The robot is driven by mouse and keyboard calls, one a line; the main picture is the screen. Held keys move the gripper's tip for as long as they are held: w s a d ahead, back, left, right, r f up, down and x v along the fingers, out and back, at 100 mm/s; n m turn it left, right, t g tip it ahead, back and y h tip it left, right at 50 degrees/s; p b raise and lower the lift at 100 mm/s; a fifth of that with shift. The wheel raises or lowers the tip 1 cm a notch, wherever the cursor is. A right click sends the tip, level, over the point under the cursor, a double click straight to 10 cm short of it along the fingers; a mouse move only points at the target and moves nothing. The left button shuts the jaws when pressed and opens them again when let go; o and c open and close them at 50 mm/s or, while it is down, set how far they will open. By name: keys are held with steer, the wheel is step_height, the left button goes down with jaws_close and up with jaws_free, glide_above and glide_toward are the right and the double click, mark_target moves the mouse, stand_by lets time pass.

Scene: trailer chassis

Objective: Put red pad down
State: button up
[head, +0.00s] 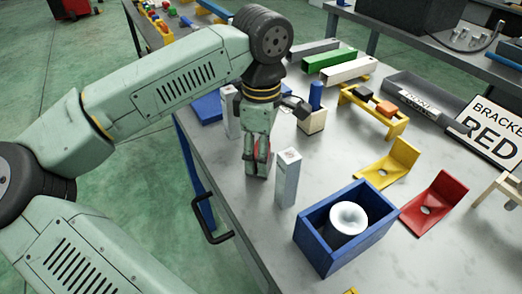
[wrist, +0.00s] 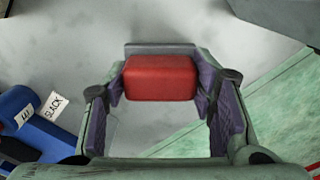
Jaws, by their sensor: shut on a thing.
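The red pad (wrist: 160,78) is held between the two purple-lined fingers of my gripper (wrist: 162,95) in the wrist view. A thin grey strip shows along its far edge. In the head view my gripper (head: 258,168) points down over the grey workbench near its left edge, and only a bit of the red pad (head: 263,153) shows between the fingers. I cannot tell whether the pad touches the bench top.
A pale upright block (head: 287,180) stands just right of my gripper; another (head: 229,110) stands behind it. A blue box (head: 335,240) holding a white round piece, a yellow bracket (head: 388,165), a red bracket (head: 437,203) and a yellow rack (head: 372,110) stand to the right.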

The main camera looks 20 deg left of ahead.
steer(key=shift+f, duration=0.25)
steer(key=o, duration=1.4)
steer(key=shift+r, duration=0.1)
steer(key=shift+c, duration=0.2)
step_height(320, 180, up, 12)
steer(key=b, duration=0.2)
steer(key=shift+r, duration=0.2)
